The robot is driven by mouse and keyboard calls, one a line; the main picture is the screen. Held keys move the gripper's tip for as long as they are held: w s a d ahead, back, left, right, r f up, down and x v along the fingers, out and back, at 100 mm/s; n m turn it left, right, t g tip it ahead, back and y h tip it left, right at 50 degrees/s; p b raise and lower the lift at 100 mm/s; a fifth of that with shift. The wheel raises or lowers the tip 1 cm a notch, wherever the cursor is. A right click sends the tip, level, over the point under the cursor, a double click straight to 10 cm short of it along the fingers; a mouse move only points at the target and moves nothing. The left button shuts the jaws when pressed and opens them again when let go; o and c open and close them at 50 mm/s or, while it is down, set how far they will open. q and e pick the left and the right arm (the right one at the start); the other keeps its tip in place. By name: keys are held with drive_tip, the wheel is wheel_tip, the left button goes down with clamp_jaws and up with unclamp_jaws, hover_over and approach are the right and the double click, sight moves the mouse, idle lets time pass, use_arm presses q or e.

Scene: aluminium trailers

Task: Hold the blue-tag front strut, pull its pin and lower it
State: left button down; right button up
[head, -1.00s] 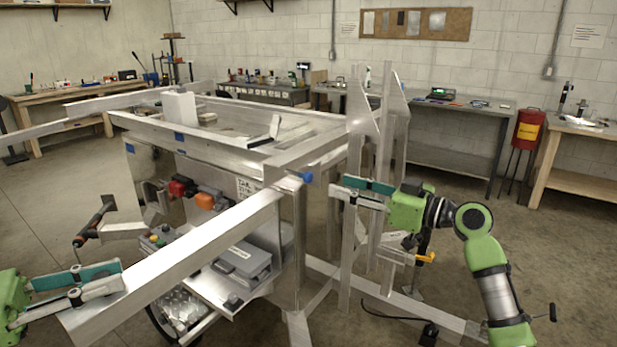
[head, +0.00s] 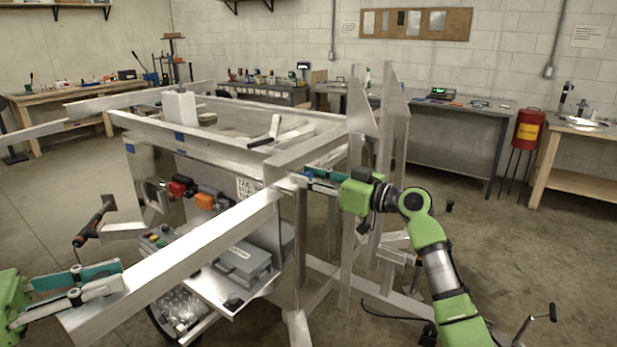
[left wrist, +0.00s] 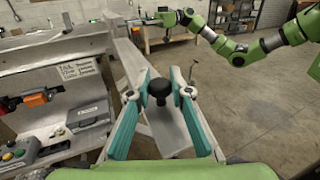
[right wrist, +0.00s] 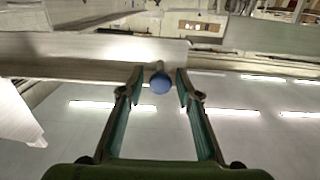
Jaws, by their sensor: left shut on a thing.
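The front strut (head: 185,260) is a long pale aluminium bar. It slopes from the trailer's corner post down to the lower left. My left gripper (head: 118,279) is shut on its free end; the strut also shows in the left wrist view (left wrist: 125,62). The pin's round blue knob (right wrist: 160,85) sits at the strut's upper end, by the corner post. My right gripper (right wrist: 160,76) is open with one finger on each side of the knob, a gap showing on both sides. In the head view my right gripper (head: 306,178) mostly hides the knob.
Upright aluminium posts (head: 358,150) stand close behind my right gripper. A tray with a grey box (head: 243,262) lies below the strut. Open concrete floor surrounds the trailer.

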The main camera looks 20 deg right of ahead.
clamp_jaws()
drive_tip(key=v, duration=0.3)
drive_tip(key=shift+d+f, duration=0.1)
drive_tip(key=shift+s, duration=0.1)
drive_tip(key=shift+o, duration=1.8)
unclamp_jaws()
drive_tip(key=shift+s+d, duration=0.1)
drive_tip(key=v, duration=1.2)
